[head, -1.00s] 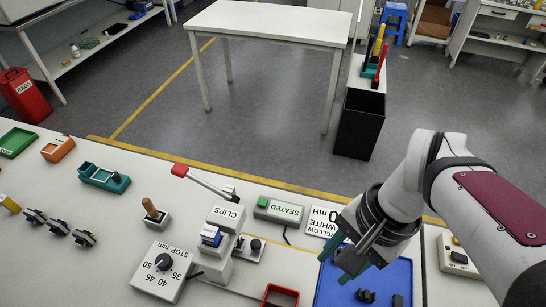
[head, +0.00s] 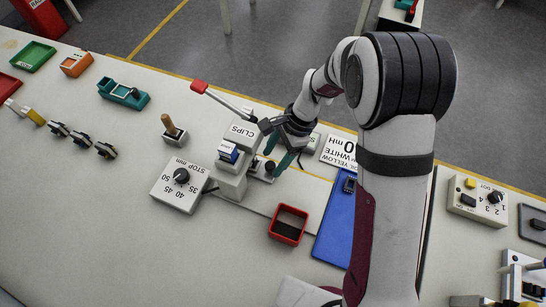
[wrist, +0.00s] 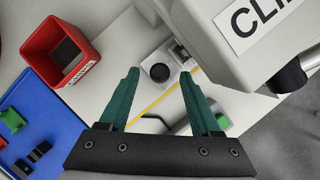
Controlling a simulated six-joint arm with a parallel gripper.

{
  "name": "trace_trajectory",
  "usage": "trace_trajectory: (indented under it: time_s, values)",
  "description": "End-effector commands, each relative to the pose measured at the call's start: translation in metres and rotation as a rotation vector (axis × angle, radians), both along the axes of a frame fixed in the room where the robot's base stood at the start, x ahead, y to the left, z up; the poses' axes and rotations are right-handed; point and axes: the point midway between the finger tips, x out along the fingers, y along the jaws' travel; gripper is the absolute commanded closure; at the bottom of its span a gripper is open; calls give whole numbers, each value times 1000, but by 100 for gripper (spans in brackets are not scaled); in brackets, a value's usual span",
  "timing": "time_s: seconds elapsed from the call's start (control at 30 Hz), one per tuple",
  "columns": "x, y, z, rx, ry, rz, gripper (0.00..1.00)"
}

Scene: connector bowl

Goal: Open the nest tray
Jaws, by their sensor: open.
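The nest tray (head: 262,174) is a small pale slide with a round black knob (head: 270,166), at the foot of the press labelled CLIPS (head: 232,170). In the wrist view the knob (wrist: 160,72) stands up from a pale square plate (wrist: 148,58). My gripper (head: 275,158) is over the knob, with its two green fingers apart and empty. In the wrist view my gripper (wrist: 160,75) has the knob between the lines of its fingertips. I cannot tell how far above the knob the tips are. My wrist and fingers cover part of the tray's surroundings in the head view.
The press's red-ended lever (head: 222,98) reaches up to the left. A STOP dial box (head: 180,185) stands left of the press. A red bin (head: 288,224) stands in front, beside a blue mat (head: 336,232) with small parts. The bench's near left is clear.

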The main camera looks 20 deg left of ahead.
Motion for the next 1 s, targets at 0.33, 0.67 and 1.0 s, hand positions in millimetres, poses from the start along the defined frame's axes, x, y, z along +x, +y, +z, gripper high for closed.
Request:
trace_trajectory:
  time_s: [0.33, 0.67, 1.0]
  values:
    - [-4, 4, -15, 0, 0, -1, 36]
    - [-4, 4, -14, 0, 0, 0, 79]
    - [-4, 4, -14, 0, 0, 0, 100]
